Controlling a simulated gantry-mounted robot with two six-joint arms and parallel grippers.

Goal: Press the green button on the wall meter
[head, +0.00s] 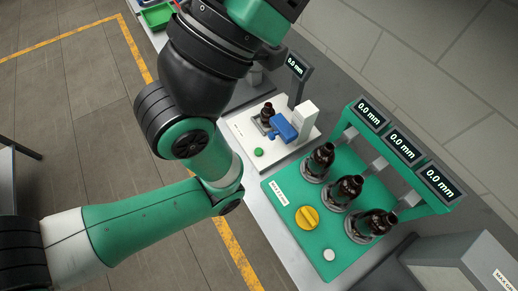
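The green button (258,152) is a small round cap on the front part of a white meter base (240,128) in the middle of the head view. An amber bottle (268,114) stands on this base, next to a blue part (284,129) and a white block (307,116). The meter's dark display (297,66) on a post reads 0.0 mm. One green and black arm of mine passes just left of the base and hides part of the bench. Neither gripper shows in this view, so I cannot see their fingers.
A green station (281,186) stands right of the white meter, with three amber bottles, a yellow knob (307,218), a white button (329,255) and three displays reading 0.0 mm. A grey box (460,262) is at lower right. A green tray (158,15) is at top left.

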